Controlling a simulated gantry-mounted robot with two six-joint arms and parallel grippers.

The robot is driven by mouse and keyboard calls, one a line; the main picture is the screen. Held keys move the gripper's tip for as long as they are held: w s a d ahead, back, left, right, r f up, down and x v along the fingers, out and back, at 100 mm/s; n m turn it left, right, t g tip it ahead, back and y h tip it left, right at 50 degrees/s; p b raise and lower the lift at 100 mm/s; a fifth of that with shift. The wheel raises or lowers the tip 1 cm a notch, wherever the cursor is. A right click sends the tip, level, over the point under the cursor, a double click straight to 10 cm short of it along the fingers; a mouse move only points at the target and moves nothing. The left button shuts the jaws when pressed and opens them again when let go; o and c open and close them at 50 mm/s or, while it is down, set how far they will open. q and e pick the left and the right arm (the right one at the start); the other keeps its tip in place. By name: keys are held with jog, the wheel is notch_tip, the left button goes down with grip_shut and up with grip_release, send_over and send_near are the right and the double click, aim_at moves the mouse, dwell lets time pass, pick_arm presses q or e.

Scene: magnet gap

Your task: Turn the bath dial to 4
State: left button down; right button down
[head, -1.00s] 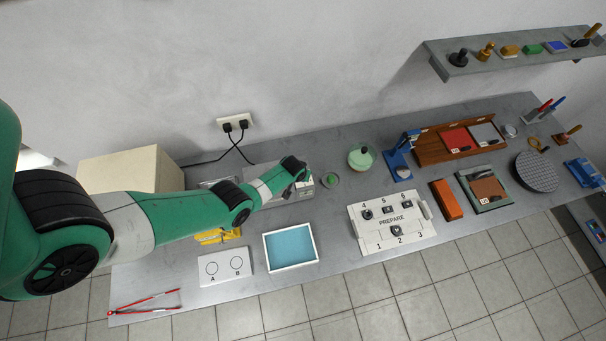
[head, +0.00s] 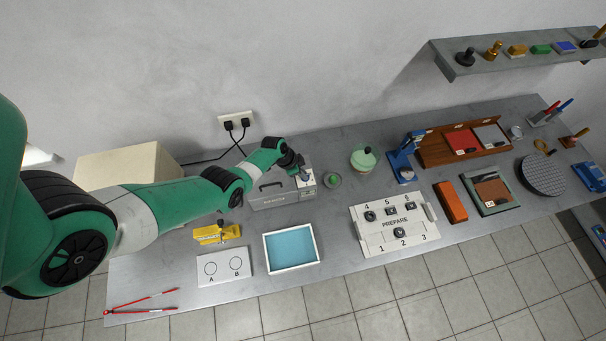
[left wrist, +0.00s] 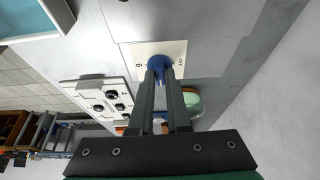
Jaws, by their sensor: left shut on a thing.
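The bath (head: 270,203) is a grey metal box with a dark handle on its lid, standing at the back of the bench. The blue dial knob (left wrist: 158,64) sits on the plate, between my left gripper's fingertips (left wrist: 160,76). In the head view my left gripper (head: 303,174) reaches down over the dial and is shut on the knob. The knob's pointer is hidden, so its setting cannot be told. My right gripper is not in view.
A green round piece (head: 332,180) stands close right of the bath, with a green-lidded pot (head: 362,158) beyond. A blue tray (head: 291,248) and a white numbered board (head: 395,224) lie in front. A wall socket (head: 236,122) with cables is behind.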

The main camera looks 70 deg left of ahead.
pick_arm(q)
jog(key=shift+a+f+m+h, duration=0.1)
jog(key=shift+m+h, duration=0.2)
jog(key=shift+m, duration=0.6)
jog(key=shift+a+f+m+g+h+b, duration=0.1)
jog(key=shift+m+g+h+b, duration=0.2)
jog(key=shift+m+b, duration=0.45)
jog(key=shift+m+h+b, duration=0.3)
jog(key=shift+m+b, duration=0.4)
jog(key=shift+m, duration=0.25)
jog(key=shift+m+g+b, duration=0.3)
jog(key=shift+m+b, duration=0.15)
jog(key=shift+m, duration=0.05)
jog(key=c, duration=0.9)
grip_release()
jog(key=shift+w, duration=0.1)
jog(key=shift+r, duration=0.2)
